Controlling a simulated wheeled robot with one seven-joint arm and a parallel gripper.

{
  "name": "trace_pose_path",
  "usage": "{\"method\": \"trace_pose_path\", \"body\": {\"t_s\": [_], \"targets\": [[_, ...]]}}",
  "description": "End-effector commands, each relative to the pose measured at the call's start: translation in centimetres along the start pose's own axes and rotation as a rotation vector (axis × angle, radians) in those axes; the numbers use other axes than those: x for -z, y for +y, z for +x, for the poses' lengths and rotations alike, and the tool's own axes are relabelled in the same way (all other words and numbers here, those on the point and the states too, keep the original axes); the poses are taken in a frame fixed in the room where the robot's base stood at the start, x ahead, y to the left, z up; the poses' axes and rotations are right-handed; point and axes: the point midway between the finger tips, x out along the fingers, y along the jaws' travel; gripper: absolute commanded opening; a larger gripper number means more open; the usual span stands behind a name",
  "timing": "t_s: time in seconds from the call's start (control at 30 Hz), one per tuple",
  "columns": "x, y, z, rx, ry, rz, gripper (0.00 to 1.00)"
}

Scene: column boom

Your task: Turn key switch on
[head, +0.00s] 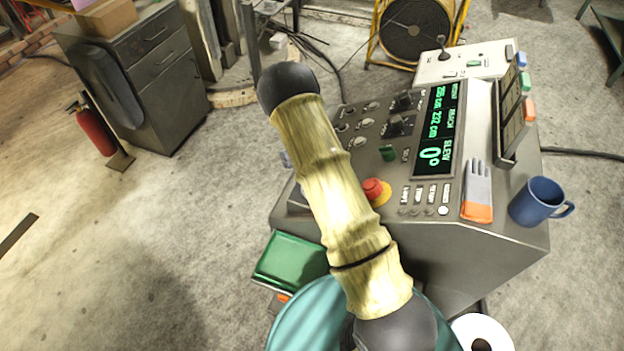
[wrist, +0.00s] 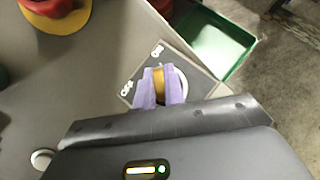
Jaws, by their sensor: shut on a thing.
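The key switch sits on a small dark plate (wrist: 180,58) lettered ON and OFF at a corner of the grey console, in the wrist view. Its brass-coloured key (wrist: 159,84) stands between the purple fingertips of my gripper (wrist: 160,90). The gripper is shut on the key. A pale round collar shows partly beside the right fingertip. The fingers and gripper body hide the rest of the switch, and I cannot tell the key's exact angle. In the head view my arm covers the gripper and the key.
The grey console (head: 470,232) carries a red stop button (head: 373,188) on yellow, a lit display (head: 437,130), a glove (head: 478,190) and a blue mug (head: 538,201). A green tray (head: 288,262) hangs beside it. The floor to the left is open up to a fire extinguisher (head: 95,130).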

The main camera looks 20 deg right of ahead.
Motion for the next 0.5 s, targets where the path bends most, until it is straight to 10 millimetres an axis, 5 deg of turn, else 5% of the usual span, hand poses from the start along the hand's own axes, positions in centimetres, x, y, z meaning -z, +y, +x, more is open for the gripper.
{"method": "trace_pose_path", "body": {"t_s": [0.07,0.1,0.2,0.5], "targets": [[0.00,0.06,-0.23,0.000,0.006,0.002,0.00],[0.00,0.06,-0.23,0.000,0.006,0.002,0.15],[0.00,0.05,-0.19,0.000,0.005,0.002,0.33],[0.03,0.01,-0.13,0.000,0.003,0.000,0.33]]}}
